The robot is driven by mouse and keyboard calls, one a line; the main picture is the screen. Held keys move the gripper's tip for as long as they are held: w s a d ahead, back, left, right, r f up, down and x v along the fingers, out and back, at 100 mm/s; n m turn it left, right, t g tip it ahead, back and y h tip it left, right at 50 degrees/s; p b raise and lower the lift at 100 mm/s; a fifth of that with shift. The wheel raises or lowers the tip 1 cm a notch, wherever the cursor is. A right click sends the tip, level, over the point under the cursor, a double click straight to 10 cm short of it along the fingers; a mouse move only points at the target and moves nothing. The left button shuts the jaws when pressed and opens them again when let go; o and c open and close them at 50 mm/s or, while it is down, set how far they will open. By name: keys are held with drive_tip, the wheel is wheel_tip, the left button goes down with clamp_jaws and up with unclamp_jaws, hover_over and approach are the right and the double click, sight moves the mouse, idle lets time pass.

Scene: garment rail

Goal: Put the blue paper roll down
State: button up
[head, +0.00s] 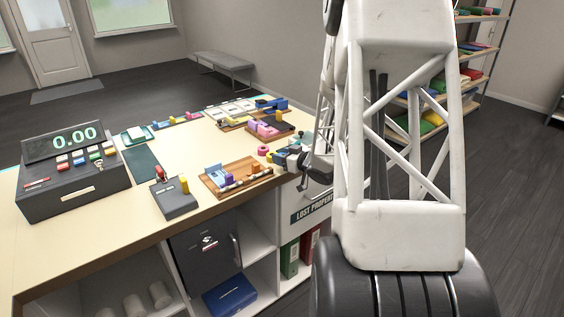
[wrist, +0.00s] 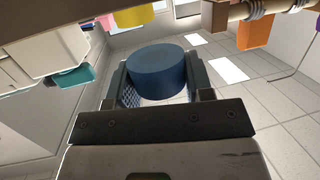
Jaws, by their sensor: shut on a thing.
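The blue paper roll (wrist: 156,72) shows in the wrist view as a short, dark blue cylinder between the two fingers. My gripper (wrist: 158,88) is shut on it, with one finger on each side. In the head view my gripper (head: 303,161) is at the right end of the counter, beside the wooden tray (head: 215,191). The roll is small there and hard to tell from the fingers. I cannot tell whether the roll touches the counter.
The counter (head: 95,225) holds a till (head: 72,172), a dark grey box (head: 174,198), a green mat (head: 141,162) and a pink ring (head: 263,150). Several small coloured things crowd the far right end. Bare counter lies at the front left. Shelves are below.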

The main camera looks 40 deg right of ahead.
drive_tip(key=shift+w, duration=0.15)
drive_tip(key=shift+w+d+f, duration=0.1)
drive_tip(key=shift+w+d, duration=0.4)
drive_tip(key=shift+w, duration=0.25)
drive_tip(key=shift+f, duration=1.55)
drive_tip(key=shift+f, duration=0.25)
drive_tip(key=o, duration=0.9)
drive_tip(key=v, duration=0.8)
drive_tip(key=shift+a, duration=0.1)
